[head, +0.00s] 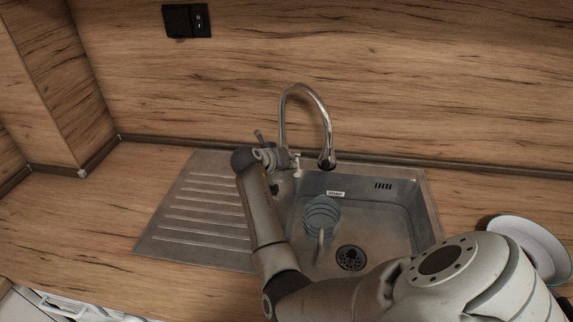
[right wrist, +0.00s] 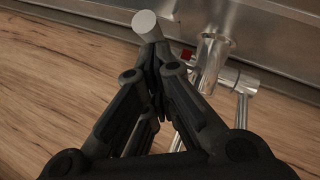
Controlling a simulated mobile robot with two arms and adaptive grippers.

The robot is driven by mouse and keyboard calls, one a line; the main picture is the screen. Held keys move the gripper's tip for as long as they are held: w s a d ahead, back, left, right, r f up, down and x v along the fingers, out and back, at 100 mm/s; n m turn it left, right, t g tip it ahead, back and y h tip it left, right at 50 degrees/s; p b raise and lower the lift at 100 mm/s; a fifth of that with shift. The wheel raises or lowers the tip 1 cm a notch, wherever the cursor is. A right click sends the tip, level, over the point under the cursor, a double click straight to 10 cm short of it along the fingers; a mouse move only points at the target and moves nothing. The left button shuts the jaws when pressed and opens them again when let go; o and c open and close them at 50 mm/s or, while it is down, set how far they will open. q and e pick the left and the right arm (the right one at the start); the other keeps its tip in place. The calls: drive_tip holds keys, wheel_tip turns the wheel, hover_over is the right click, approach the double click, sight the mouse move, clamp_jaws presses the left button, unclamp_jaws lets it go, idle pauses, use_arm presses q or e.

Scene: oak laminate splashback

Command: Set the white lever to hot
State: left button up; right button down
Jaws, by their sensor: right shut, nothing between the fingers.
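The chrome tap with its curved spout (head: 325,130) stands at the back rim of the sink. A small pale lever (head: 297,163) shows at its base, right beside my right gripper (head: 278,158). In the right wrist view the right gripper (right wrist: 155,45) is shut and empty. A pale round-ended piece (right wrist: 146,22) lies at its fingertips; I cannot tell whether they touch. The tap body (right wrist: 212,60) is just right of them, with a red mark (right wrist: 186,55) on its left and a lever (right wrist: 241,110) hanging on its right. My left gripper is out of view.
The steel sink has a ribbed drainboard (head: 195,215) on the left. A blue-grey ribbed object with a handle (head: 320,215) lies in the basin beside the drain (head: 351,257). A white plate (head: 530,243) stands at the right. A black switch (head: 187,20) is on the wall.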

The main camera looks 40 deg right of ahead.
drive_tip(key=shift+s+a+f+h+b, duration=0.15)
drive_tip(key=shift+f+h+b, duration=0.35)
drive_tip(key=shift+f+b, duration=0.35)
drive_tip(key=shift+a+r+b, duration=0.2)
drive_tip(key=shift+b, duration=0.25)
drive_tip(key=shift+a+r+t+h, duration=0.1)
drive_tip(key=shift+t+h, duration=0.2)
drive_tip(key=shift+t, duration=0.1)
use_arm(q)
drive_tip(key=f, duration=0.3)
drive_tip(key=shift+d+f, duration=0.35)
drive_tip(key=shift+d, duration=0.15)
use_arm(e)
drive_tip(key=shift+r, duration=0.15)
